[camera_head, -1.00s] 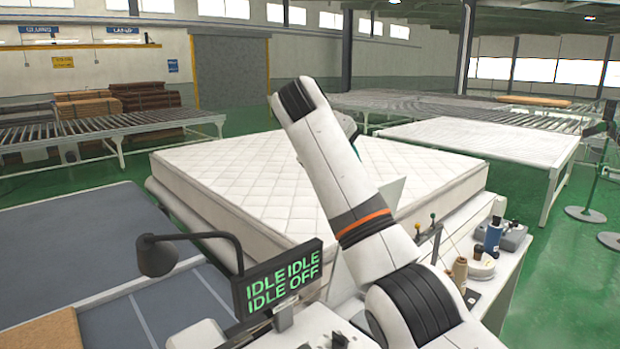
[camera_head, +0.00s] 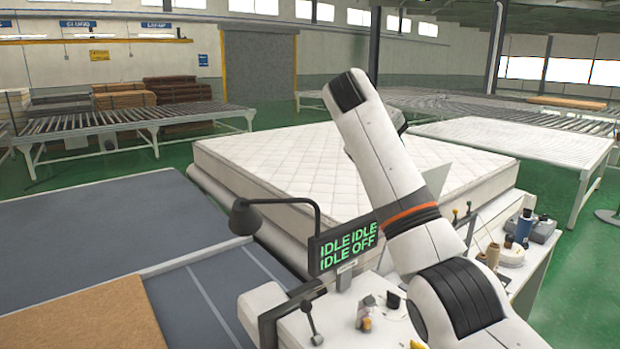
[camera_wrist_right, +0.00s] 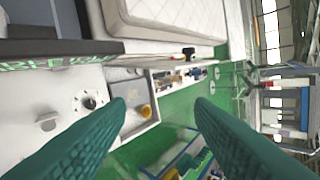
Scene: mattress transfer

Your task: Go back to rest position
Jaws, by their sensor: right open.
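A white quilted mattress (camera_head: 300,165) lies flat in the middle of the head view, partly hidden behind my raised right arm. Its edge also shows at the top of the right wrist view (camera_wrist_right: 160,15). In the right wrist view, the two teal fingers of my right gripper (camera_wrist_right: 165,112) stand wide apart with nothing between them. They are over the area of the white workbench and green floor, clear of the mattress. In the head view the right gripper is hidden behind the arm. My left gripper is not in view.
A display reading "IDLE" (camera_head: 342,245) and a black lamp (camera_head: 246,216) stand before the mattress. A white side bench (camera_head: 530,262) holds spools and bottles at right. A grey-blue table (camera_head: 100,225) is at left. Roller conveyors (camera_head: 120,122) stand behind. Green floor is free at far right.

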